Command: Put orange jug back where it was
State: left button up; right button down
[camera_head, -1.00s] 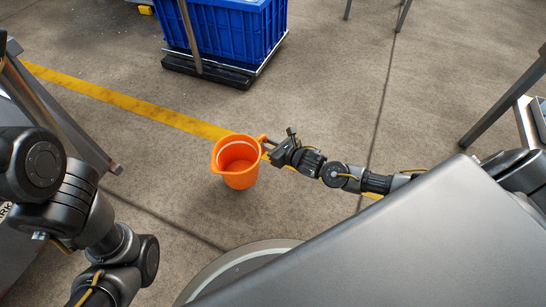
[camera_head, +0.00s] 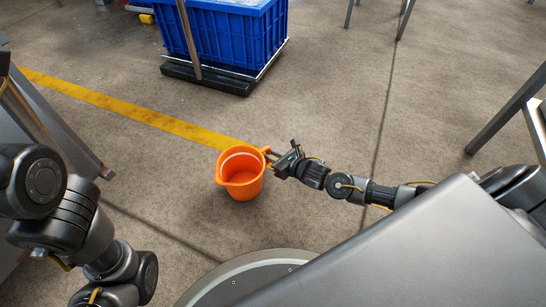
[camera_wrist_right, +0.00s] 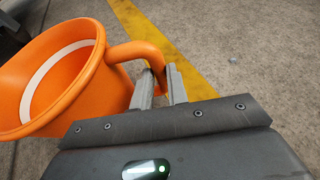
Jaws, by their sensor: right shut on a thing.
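The orange jug (camera_head: 241,176) is held out over the floor in the head view, its open top facing up and a pale band inside its rim. My right gripper (camera_head: 274,160) is at the jug's right side, shut on its handle. In the right wrist view the jug (camera_wrist_right: 85,85) fills the left side, and the fingers of my right gripper (camera_wrist_right: 160,88) close around the lower end of the orange handle. The jug looks empty inside. My left arm shows at the left of the head view, but its gripper is out of view.
A blue crate (camera_head: 235,35) sits on a black wheeled base (camera_head: 205,78) at the back. A yellow floor line (camera_head: 120,108) runs behind the jug. Metal table legs (camera_head: 505,108) stand at the right, and a grey metal structure (camera_head: 50,125) at the left. The floor between is clear.

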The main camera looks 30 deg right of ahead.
jog(key=c, duration=1.4)
grip_release()
jog(key=shift+f, duration=0.1)
